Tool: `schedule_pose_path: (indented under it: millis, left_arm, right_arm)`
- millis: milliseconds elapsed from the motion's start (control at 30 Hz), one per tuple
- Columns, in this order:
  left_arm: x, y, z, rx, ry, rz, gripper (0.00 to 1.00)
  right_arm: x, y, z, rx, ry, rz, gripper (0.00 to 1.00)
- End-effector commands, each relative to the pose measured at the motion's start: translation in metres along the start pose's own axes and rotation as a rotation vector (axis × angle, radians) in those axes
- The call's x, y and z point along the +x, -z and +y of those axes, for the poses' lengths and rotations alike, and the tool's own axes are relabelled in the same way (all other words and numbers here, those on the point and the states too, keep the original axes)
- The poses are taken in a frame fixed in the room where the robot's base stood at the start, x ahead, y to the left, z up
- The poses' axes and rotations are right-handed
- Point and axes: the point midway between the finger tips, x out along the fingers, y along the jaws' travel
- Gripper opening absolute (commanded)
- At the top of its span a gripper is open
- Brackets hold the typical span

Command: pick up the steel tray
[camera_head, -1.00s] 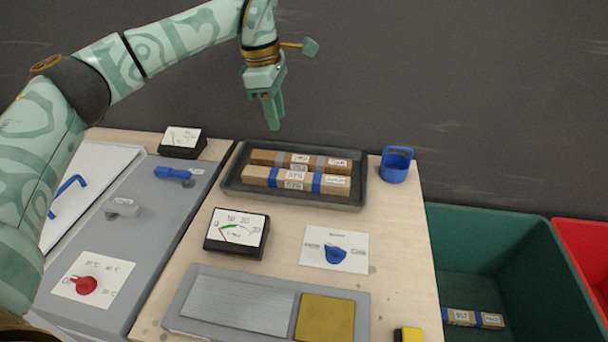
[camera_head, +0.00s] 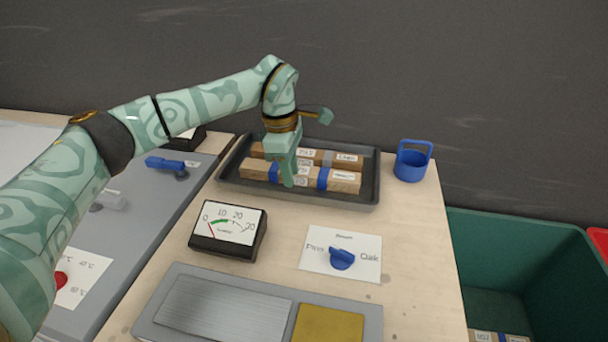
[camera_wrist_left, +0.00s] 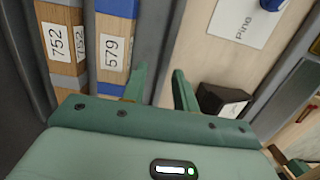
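The steel tray (camera_head: 371,178) is dark grey and shallow, and lies flat at the back of the wooden worktop. It holds two wooden blocks, a rear one (camera_head: 325,157) and a front one (camera_head: 345,182) with blue bands. My left gripper (camera_head: 289,181) points down over the tray's near side and covers part of the front block. In the left wrist view my gripper (camera_wrist_left: 160,88) is open, its fingers apart and nothing held. The tray's wall (camera_wrist_left: 158,35) shows ahead of the gap between them; whether they touch it I cannot tell.
A blue handled cup (camera_head: 411,165) stands right of the tray. A gauge (camera_head: 228,230) and a card with a blue knob (camera_head: 341,258) lie in front. A green bin (camera_head: 520,245) is at the right. The worktop between tray and card is clear.

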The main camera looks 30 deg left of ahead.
Motion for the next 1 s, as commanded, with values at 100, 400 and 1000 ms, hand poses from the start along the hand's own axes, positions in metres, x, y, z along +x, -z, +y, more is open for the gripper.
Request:
schedule_pose_path:
  millis: [100,400,1000]
  left_arm:
    - [0.007,0.000,0.000,0.000,0.000,-0.001,0.29]
    - [0.052,0.005,-0.004,0.001,0.004,0.000,0.29]
    - [0.054,0.005,-0.003,0.002,-0.007,-0.002,0.00]
  right_arm:
    - [0.003,-0.001,0.000,0.000,0.001,-0.002,0.36]
    - [0.022,-0.009,-0.002,0.000,0.006,-0.023,0.36]
    - [0.023,-0.009,-0.001,0.000,0.005,-0.024,0.36]
